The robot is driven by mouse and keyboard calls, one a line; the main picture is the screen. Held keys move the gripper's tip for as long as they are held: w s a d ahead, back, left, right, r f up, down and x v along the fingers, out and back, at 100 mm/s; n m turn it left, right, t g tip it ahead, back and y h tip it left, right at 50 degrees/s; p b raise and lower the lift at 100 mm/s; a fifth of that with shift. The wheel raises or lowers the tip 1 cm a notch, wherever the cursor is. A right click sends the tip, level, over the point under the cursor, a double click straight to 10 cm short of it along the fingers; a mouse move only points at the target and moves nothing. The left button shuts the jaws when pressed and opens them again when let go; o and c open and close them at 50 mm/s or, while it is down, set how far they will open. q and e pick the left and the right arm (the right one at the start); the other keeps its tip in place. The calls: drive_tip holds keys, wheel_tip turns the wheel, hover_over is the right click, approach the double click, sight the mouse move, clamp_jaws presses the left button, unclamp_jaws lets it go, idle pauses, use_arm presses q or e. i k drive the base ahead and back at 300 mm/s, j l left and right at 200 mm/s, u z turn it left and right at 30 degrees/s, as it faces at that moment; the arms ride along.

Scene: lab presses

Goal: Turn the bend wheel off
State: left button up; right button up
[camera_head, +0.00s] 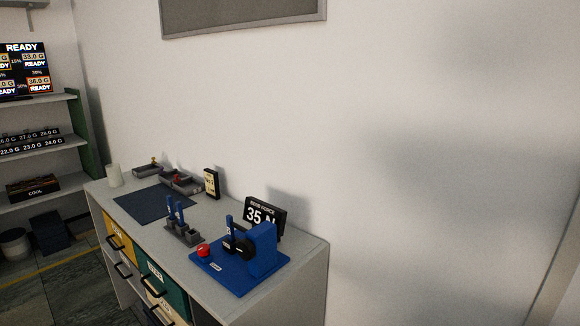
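A blue bench device (263,250) stands on a blue base plate at the right end of the cabinet top. A dark round wheel-like part (241,246) is on its left side, with a blue upright piece beside it. I take this dark part to be the bend wheel, but it is small and its setting cannot be read. A red knob (203,250) sits at the left of the base plate. A black display (264,214) behind the device reads "35 N", with small text above it that looks like "BEND FORCE". Neither of my grippers is in view.
The cabinet top (303,259) also bears a dark blue mat (155,201), grey trays (181,183), a grey holder with blue-handled items (181,232), a small black sign (211,183) and a white cup (114,175). Shelves with displays stand at left.

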sight(245, 249)
drive_tip(key=i+j+z, duration=0.1)
drive_tip(key=j, duration=0.3)
drive_tip(key=i+j+z, duration=0.15)
drive_tip(key=j, duration=0.3)
drive_tip(key=i+j+z, duration=0.1)
drive_tip(key=j, duration=0.3)
